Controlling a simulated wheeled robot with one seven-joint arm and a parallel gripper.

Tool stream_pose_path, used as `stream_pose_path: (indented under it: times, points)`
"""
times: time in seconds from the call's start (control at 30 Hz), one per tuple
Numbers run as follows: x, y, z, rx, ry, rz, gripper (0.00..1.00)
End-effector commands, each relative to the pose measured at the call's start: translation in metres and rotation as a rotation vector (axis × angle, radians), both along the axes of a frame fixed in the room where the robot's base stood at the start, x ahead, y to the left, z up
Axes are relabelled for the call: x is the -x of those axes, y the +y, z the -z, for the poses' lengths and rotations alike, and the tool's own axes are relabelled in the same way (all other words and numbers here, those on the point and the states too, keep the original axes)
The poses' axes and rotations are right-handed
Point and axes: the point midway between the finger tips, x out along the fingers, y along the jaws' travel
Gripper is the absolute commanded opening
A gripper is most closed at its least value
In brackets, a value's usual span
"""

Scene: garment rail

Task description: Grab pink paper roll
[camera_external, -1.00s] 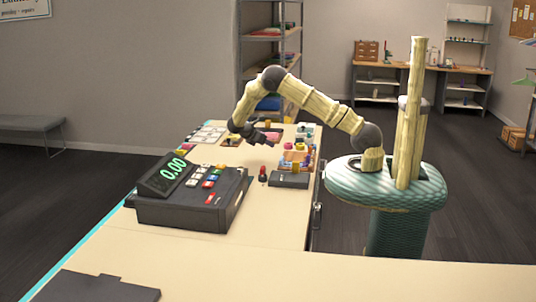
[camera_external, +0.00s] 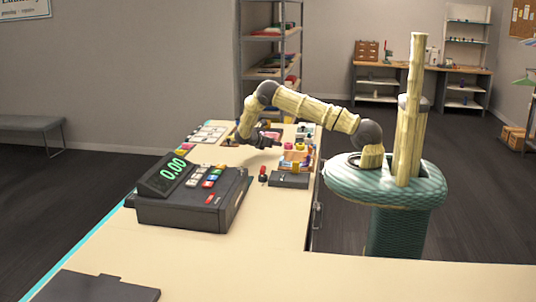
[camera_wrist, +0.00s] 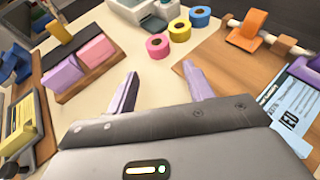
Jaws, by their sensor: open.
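The pink paper roll (camera_wrist: 159,53) stands on the pale counter in the wrist view, with its hole facing up. It lies just beyond my gripper (camera_wrist: 160,70), roughly in line with the gap between the two fingertips. My gripper is open and empty, and the fingers are apart from the roll. A yellow roll (camera_wrist: 179,34) and a blue roll (camera_wrist: 200,21) stand in a diagonal row beyond it to the right. In the external view my gripper (camera_external: 272,140) is low over the far part of the counter; the rolls are too small there to tell apart surely.
In the wrist view a wooden tray with pink and lilac blocks (camera_wrist: 98,50) is at left. A wooden board (camera_wrist: 215,60) with an orange dispenser (camera_wrist: 247,31) is at right. The cash register (camera_external: 190,200) stands nearer on the counter in the external view.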

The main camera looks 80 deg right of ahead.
Motion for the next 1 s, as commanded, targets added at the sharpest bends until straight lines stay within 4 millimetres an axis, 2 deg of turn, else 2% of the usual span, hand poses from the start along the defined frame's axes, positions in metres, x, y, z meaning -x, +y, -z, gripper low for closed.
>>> stream_pose_path:
  times: [0.33, 0.77, 1.0]
  points:
    - [0.025, -0.041, 0.02, 0.0, 0.0, -0.008, 0.52]
    - [0.031, -0.05, 0.025, 0.0, -0.002, -0.003, 0.52]
    - [0.041, -0.069, 0.031, -0.001, -0.001, -0.001, 0.52]
